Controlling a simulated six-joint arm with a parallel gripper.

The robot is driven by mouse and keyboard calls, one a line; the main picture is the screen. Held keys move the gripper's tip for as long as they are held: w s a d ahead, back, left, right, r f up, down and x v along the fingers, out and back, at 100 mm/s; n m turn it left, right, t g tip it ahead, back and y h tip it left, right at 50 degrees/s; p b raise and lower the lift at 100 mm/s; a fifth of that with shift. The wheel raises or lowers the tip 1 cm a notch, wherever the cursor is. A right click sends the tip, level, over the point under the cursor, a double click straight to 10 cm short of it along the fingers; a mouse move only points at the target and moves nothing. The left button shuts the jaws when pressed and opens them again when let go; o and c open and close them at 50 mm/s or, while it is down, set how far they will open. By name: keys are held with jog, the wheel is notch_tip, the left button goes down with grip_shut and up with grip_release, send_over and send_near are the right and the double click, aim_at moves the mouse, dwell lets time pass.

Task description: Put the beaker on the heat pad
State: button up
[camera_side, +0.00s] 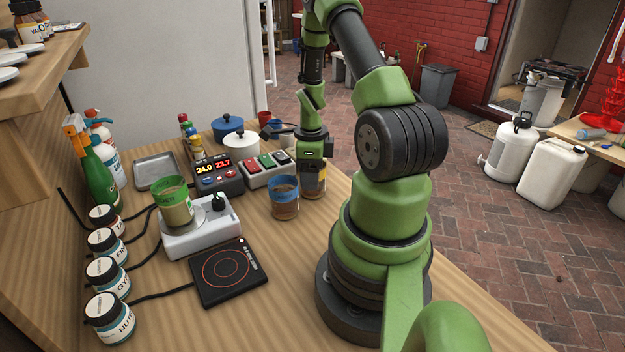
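The heat pad (212,291), a flat black square with an orange ring, lies bare on the wooden bench. A clear vessel with a green label (176,207) stands upright on a white stirrer-like device (192,240) behind the pad. A clear blue-rimmed vessel with brown contents (285,203) stands on the bench right of it. I cannot tell for sure which vessel is the beaker. My gripper (314,170) points down at a jar with amber contents (314,188), right of the blue-rimmed vessel. Its fingers are too small and dark to read.
Several lidded jars (108,317) line the bench's left edge, with cables running between. Bare wood lies right of the pad.

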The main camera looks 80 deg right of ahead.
jog(key=shift+c, duration=0.9)
jog(key=shift+r, duration=0.15)
jog(key=shift+r, duration=4.75)
jog(key=n, duration=1.8)
send_over(226, 269)
notch_tip(226, 269, down, 8)
jog(key=shift+f, duration=0.15)
